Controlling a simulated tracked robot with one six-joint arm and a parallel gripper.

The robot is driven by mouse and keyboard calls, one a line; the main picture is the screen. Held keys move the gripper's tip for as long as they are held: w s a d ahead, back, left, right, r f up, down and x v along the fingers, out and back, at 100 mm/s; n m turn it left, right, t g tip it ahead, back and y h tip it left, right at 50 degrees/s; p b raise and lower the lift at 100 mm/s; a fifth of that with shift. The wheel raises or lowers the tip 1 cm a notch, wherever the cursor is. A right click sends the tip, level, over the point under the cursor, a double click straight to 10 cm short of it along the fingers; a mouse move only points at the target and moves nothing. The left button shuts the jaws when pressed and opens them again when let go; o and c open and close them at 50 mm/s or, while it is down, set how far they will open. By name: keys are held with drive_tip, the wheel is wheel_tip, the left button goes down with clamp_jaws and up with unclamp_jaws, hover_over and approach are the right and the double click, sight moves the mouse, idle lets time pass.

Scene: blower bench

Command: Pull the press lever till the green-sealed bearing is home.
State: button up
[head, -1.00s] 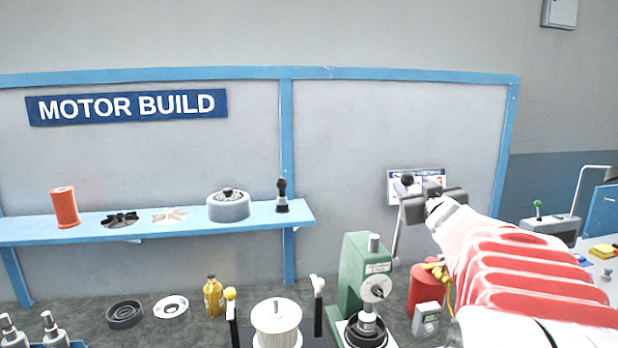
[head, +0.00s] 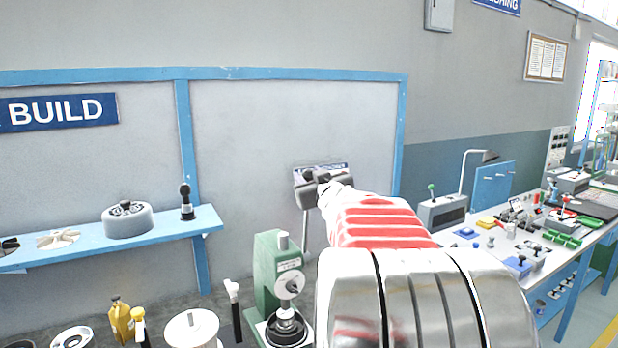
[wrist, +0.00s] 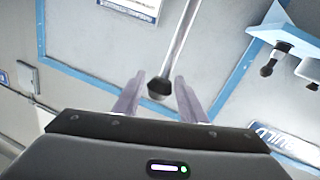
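The green arbor press (head: 268,262) stands on the bench with a round silver hub on its front. Its long thin lever (head: 305,228) rises to my gripper (head: 318,184), which hides the lever's top in the head view. In the wrist view the lever (wrist: 178,45) ends in a dark knob (wrist: 158,90) between the two fingers of my gripper (wrist: 159,84). The fingers stand apart, with a narrow gap showing beside the knob. A dark round housing (head: 286,332) sits under the press ram. I cannot make out the green-sealed bearing.
A blue shelf (head: 150,243) at left holds a grey round part (head: 128,220) and a black-knobbed tool (head: 186,203). A yellow bottle (head: 121,320) and a white cylinder (head: 190,328) stand left of the press. A cluttered bench (head: 500,250) runs along the right.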

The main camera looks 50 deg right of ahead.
clamp_jaws()
drive_tip(key=shift+s+a, duration=0.1)
drive_tip(key=shift+s, duration=0.05)
idle(0.7)
